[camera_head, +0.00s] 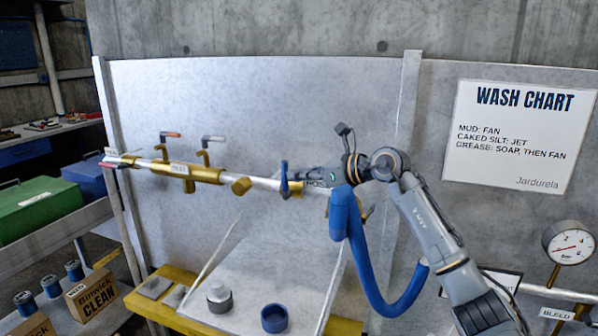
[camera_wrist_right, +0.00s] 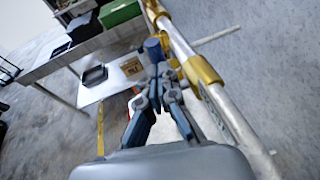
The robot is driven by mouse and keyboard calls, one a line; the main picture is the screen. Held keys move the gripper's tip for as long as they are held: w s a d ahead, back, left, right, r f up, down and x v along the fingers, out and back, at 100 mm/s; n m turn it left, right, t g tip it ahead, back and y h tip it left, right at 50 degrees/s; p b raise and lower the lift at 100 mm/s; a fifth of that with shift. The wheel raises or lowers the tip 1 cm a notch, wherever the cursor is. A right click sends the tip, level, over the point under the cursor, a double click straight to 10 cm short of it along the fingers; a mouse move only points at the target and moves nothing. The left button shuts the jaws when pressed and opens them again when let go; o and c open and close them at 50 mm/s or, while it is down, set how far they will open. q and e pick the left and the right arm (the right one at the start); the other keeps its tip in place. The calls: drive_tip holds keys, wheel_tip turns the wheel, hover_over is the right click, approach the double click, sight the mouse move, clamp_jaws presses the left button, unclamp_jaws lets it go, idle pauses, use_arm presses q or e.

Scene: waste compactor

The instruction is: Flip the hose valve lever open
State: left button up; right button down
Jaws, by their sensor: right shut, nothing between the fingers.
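A blue lever (camera_head: 284,178) stands upright at a brass fitting on the pale horizontal pipe (camera_head: 262,183). I take it for the hose valve lever. My right gripper (camera_head: 302,173) is shut and empty, its fingertips just right of the lever. In the right wrist view, the shut fingertips (camera_wrist_right: 161,72) are close to a blue end (camera_wrist_right: 153,48), which seems to be the same lever; I cannot tell whether they touch. The brass pipe fitting (camera_wrist_right: 201,72) is beside the fingers there. A blue hose (camera_head: 362,262) hangs below my right wrist. My left gripper is not in view.
A labelled brass manifold (camera_head: 200,174) with two small handles, one orange-tipped (camera_head: 170,134) and one grey-tipped (camera_head: 213,138), is further left on the pipe. A pale panel (camera_head: 250,95) stands behind. A sloping tray (camera_head: 285,265) lies below. A gauge (camera_head: 568,243) is at right.

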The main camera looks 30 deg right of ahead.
sight(285, 169)
idle(0.3)
drive_tip(key=w+a+g+p, duration=0.1)
drive_tip(key=p, duration=0.2)
drive_tip(key=w+a+r+g+h+p, duration=0.1)
drive_tip(key=p, duration=0.3)
drive_tip(key=shift+r+n+h, duration=0.15)
drive_tip(key=shift+n+h, duration=0.15)
drive_tip(key=shift+g+h, duration=0.5)
drive_tip(key=shift+g, duration=0.3)
drive_tip(key=shift+w+a+f+b, duration=0.2)
drive_tip(key=shift+w+a+f, duration=0.65)
drive_tip(key=shift+w, duration=0.2)
drive_tip(key=shift+w+a+f+b, duration=0.25)
drive_tip(key=shift+w+a+f, duration=0.45)
drive_tip(key=shift+w+a, duration=0.35)
drive_tip(key=shift+w+a+f+b, duration=0.2)
drive_tip(key=shift+w+a+f, duration=0.6)
drive_tip(key=shift+w, duration=0.3)
